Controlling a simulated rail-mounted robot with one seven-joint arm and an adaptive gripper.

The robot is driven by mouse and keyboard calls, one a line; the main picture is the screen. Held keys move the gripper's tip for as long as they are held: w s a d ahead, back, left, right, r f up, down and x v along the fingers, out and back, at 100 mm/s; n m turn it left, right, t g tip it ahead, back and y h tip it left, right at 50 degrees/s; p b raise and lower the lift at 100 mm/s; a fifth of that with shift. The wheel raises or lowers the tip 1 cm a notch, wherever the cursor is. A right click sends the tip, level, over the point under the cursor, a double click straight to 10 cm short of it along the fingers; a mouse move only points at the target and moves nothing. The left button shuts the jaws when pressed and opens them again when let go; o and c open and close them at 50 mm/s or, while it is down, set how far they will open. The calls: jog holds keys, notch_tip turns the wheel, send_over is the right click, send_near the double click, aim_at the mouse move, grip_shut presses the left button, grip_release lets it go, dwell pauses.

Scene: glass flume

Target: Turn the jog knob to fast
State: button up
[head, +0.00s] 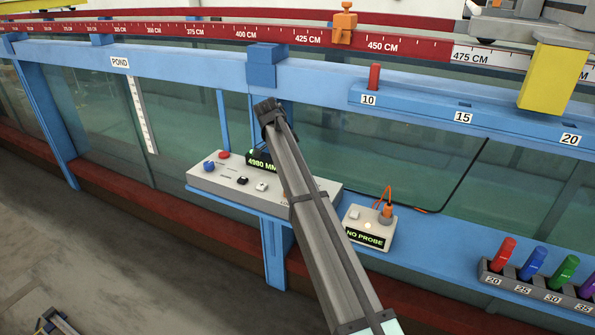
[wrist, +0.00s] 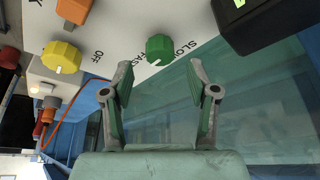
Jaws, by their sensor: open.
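In the wrist view the green knob (wrist: 159,48) stands on a pale panel, with SLOW and FAST lettering around its right and lower sides. A white mark sits at its lower edge, toward lower left. I cannot tell exactly which label it lines up with. My gripper (wrist: 158,78) is open and empty, its fingers pointing toward the panel. In the head view my arm covers the right part of the control panel (head: 234,185), and the green knob and gripper fingers are hidden there.
A black display box (wrist: 254,22) is at the upper right. The NO PROBE box (head: 366,229) stands right of my arm, with an orange cable.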

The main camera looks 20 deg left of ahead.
jog(key=v, duration=0.8)
jog(key=shift+r, duration=0.35)
jog(key=shift+s+f, duration=0.1)
jog(key=shift+s, duration=0.05)
